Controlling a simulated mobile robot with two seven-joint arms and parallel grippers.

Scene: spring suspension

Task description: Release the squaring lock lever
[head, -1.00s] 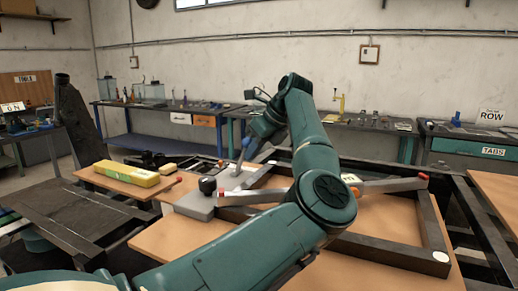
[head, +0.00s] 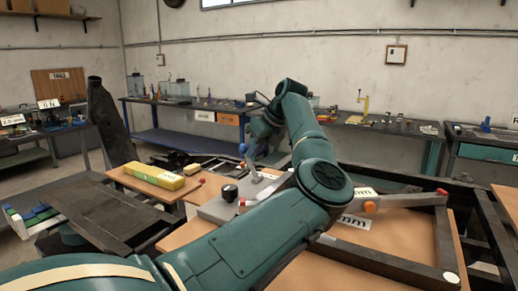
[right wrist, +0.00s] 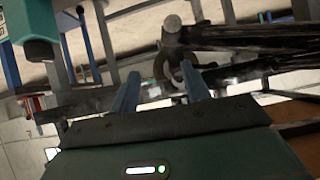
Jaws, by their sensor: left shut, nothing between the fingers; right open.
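In the head view, a grey lever with an orange pivot (head: 370,207) and a red tip shows right of my left arm, over a dark square frame (head: 400,266). A second red tip (head: 242,201) shows left of the arm, beside a grey block (head: 218,209) with a black knob (head: 230,192). I cannot tell which part is the squaring lock lever; my left arm hides the middle. My left gripper (head: 256,176) is shut and empty, pointing down behind the black knob. My right gripper (right wrist: 160,87) is open and empty in the right wrist view, before dark bars.
A yellow package (head: 154,177) lies on a wooden board left of the block. Dark metal beams (head: 490,235) run at the right. Workbenches line the back wall. A dark flat panel (head: 105,215) lies at the left.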

